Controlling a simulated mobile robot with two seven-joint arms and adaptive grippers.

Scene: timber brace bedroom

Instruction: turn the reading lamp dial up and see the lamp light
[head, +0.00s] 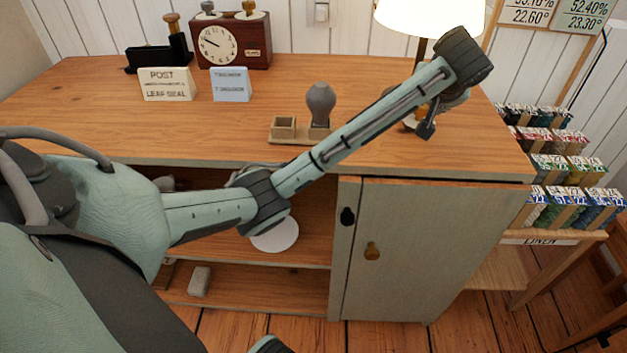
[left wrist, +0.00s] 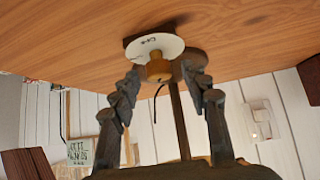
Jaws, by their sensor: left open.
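The reading lamp (head: 428,15) stands at the back right of the desk, and its shade looks bright and glowing. Its post (left wrist: 181,125) shows in the left wrist view. The dial (left wrist: 158,69) is a small wooden knob in front of a round white marked plate (left wrist: 157,46). My left gripper (head: 426,122) reaches over the desk to the lamp's foot, partly hidden by my own wrist. In the left wrist view my left gripper (left wrist: 162,76) is open, with its fingers on either side of the dial; contact cannot be told. My right gripper is out of view.
A wooden stamp holder (head: 290,130) with a grey-knobbed stamp (head: 320,103) stands left of my forearm. A clock (head: 232,42) and small signs (head: 167,84) stand at the back left. A spool rack (head: 550,165) is beyond the desk's right edge.

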